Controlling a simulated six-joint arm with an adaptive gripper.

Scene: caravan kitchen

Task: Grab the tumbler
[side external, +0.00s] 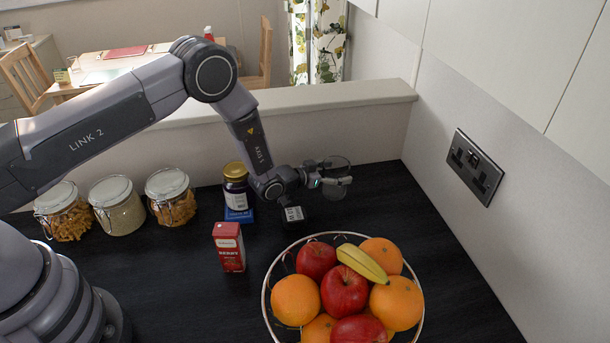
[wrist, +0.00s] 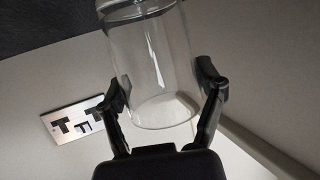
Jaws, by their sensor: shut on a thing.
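The tumbler (wrist: 152,65) is a clear glass, seen in the wrist view between the two dark fingers of my gripper (wrist: 163,92). The fingers are shut on its sides. In the side external view the tumbler (side external: 336,172) is a faint clear shape at the tips of my gripper (side external: 338,180), near the back right corner of the dark worktop. I cannot tell from these views whether its base touches the worktop.
A wire bowl of fruit (side external: 265,300) stands at the front. A wall with a socket (side external: 472,167) bounds the right.

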